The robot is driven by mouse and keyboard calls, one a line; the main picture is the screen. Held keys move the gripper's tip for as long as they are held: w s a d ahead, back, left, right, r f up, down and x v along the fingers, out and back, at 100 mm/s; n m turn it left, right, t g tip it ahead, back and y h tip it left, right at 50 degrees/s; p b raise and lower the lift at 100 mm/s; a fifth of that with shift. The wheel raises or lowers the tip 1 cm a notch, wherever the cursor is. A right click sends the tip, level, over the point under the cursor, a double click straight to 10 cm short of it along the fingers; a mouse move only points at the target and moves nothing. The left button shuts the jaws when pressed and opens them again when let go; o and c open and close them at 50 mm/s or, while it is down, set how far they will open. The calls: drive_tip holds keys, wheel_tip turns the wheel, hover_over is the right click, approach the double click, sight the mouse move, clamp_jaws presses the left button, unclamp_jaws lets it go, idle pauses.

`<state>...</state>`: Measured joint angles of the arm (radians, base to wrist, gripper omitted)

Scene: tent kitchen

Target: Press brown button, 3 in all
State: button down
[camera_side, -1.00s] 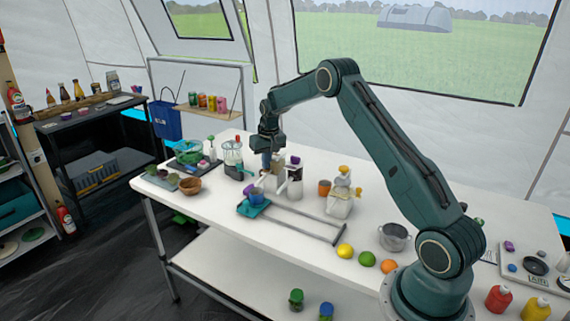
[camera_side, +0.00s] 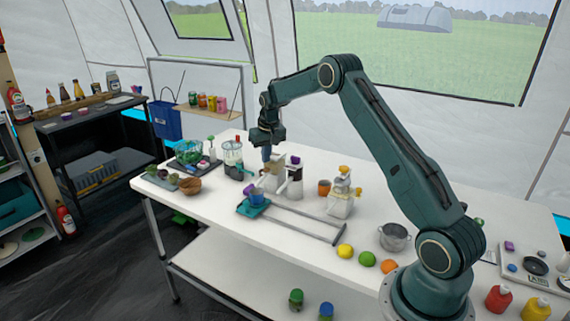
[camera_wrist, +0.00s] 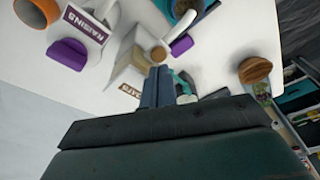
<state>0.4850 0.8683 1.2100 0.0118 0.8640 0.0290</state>
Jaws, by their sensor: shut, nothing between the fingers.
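My gripper (camera_wrist: 158,86) is shut and empty, with its blue-grey fingers pointing down in the side view (camera_side: 266,158). A small round tan-brown button (camera_wrist: 158,54) shows just beyond the fingertips in the wrist view, on a pale dispenser (camera_wrist: 128,68). The fingertips appear close to the button; I cannot tell whether they touch it. In the side view the dispenser (camera_side: 271,181) stands under the gripper, and the button is too small to make out.
A white dispenser (camera_side: 294,181) with a purple top stands close to the right. A teal tray (camera_side: 247,211) holding a blue cup (camera_side: 258,199) is in front. A dispenser with yellow parts (camera_side: 341,204) stands farther right.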

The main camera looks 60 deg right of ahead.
drive_tip(key=shift+r, duration=2)
drive_tip(key=shift+r, duration=0.1)
drive_tip(key=s+a+r+n+t, duration=0.1)
drive_tip(key=s+a+r, duration=0.6)
drive_tip(key=a+r, duration=0.2)
drive_tip(key=s+a+r+n+t, duration=0.1)
drive_tip(key=s+a+r+n, duration=0.1)
drive_tip(key=s+a+r, duration=0.65)
drive_tip(key=s+a+n, duration=0.1)
drive_tip(key=s+a, duration=0.3)
drive_tip(key=s, duration=0.3)
drive_tip(key=s+a+f+n+t, duration=0.1)
drive_tip(key=s+a, duration=0.3)
drive_tip(key=s, duration=0.3)
drive_tip(key=s+a+f+n+y, duration=0.1)
drive_tip(key=s+a, duration=0.3)
drive_tip(key=s, duration=0.4)
drive_tip(key=shift+f+t, duration=0.2)
drive_tip(key=shift+t, duration=0.1)
